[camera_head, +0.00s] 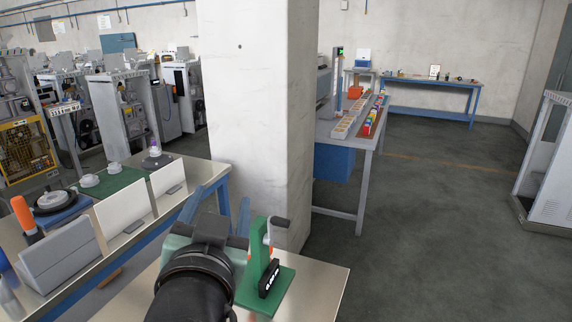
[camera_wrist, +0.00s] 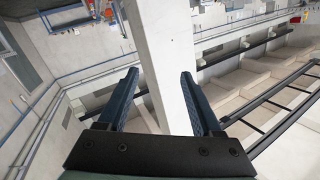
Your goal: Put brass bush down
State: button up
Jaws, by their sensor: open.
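My gripper (camera_head: 232,194) is raised at the bottom middle of the head view, beside the white pillar in the picture. In the wrist view my gripper (camera_wrist: 160,76) shows its two blue fingers spread wide apart. Nothing is between them but the distant room. I see no brass bush in either view; some of the near table is hidden behind my arm.
A green device with a crank (camera_head: 254,260) stands on the near table (camera_head: 322,290), just right of my gripper. A white pillar (camera_head: 250,110) rises behind. A workbench (camera_head: 118,215) with panels is at left. Open floor (camera_head: 440,200) lies to the right.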

jog(key=s+d+r+n+t, duration=0.1)
jog(key=s+d+r+t, duration=0.2)
jog(key=r, duration=0.5)
jog(key=s+d+r+n+t, duration=0.1)
jog(key=s+d+r+t, duration=0.2)
jog(key=s+r, duration=0.3)
jog(key=s+d+r+t+h, duration=0.1)
jog(key=s+d+r+t, duration=0.2)
jog(key=r, duration=0.7)
jog(key=shift+s+r+n+t, duration=0.3)
jog(key=shift+s+n+t, duration=0.15)
jog(key=shift+s, duration=0.45)
